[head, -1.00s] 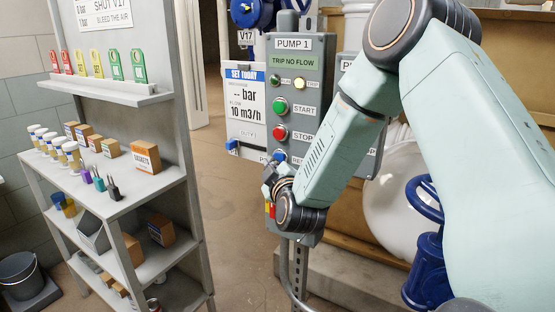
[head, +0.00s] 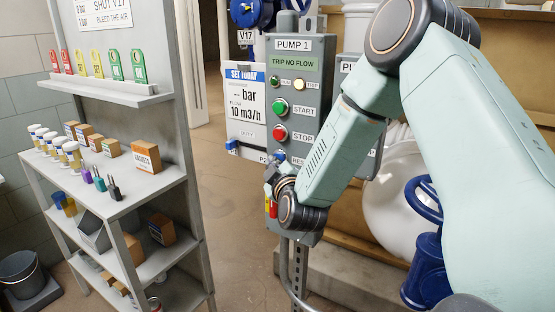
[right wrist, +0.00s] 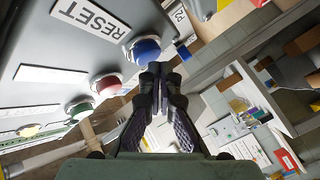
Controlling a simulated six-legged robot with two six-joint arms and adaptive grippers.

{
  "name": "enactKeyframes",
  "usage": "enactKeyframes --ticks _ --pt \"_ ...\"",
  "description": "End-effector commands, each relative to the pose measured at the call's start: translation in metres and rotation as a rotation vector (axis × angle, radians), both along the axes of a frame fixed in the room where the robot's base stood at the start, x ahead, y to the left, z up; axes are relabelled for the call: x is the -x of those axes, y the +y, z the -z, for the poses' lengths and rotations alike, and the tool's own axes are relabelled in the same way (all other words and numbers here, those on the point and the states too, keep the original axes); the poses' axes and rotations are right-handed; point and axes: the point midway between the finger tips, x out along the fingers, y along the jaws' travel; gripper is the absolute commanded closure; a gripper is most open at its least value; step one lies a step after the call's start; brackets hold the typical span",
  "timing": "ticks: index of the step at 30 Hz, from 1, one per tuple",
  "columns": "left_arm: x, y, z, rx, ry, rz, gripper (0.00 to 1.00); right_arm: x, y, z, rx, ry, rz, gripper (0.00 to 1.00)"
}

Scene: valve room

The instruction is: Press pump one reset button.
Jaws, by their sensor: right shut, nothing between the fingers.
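The grey Pump 1 panel (head: 312,85) carries a "TRIP NO FLOW" display (head: 293,63), a green start button (head: 280,105) and a red stop button (head: 280,133). Below them is the blue reset button (head: 279,156), partly covered by my right gripper (head: 270,172). In the right wrist view the blue button (right wrist: 145,49) sits beside its RESET label (right wrist: 90,20). My right gripper (right wrist: 158,70) is shut and empty, its tips right at the button's edge; I cannot tell whether they touch. My left gripper is not in view.
A grey shelf unit (head: 188,120) with tags, bottles and boxes stands at the left. A "SET TODAY" sheet (head: 245,100) is left of the panel. A blue valve (head: 425,265) and a white rounded vessel (head: 388,210) are at the right. Open floor (head: 225,190) lies between shelf and panel.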

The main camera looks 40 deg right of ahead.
Motion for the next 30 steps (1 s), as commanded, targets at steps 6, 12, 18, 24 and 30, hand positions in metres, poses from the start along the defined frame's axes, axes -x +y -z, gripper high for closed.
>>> enactKeyframes --ticks 6,12,18,24,30 --pt "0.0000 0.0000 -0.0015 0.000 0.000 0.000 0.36 -0.0009 -0.0019 -0.0004 0.000 0.000 0.000 1.00" --pt "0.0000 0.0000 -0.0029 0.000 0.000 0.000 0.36 -0.0018 -0.0036 -0.0005 0.000 -0.001 -0.001 1.00" --pt "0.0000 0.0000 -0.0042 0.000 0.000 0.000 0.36 -0.0026 -0.0055 -0.0005 0.000 -0.001 -0.001 1.00" --pt "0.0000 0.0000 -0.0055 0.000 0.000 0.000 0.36 -0.0032 -0.0076 -0.0002 0.000 0.000 0.000 1.00" --pt "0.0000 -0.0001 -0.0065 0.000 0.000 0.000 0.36 -0.0037 -0.0093 0.0002 -0.001 0.000 0.001 1.00"
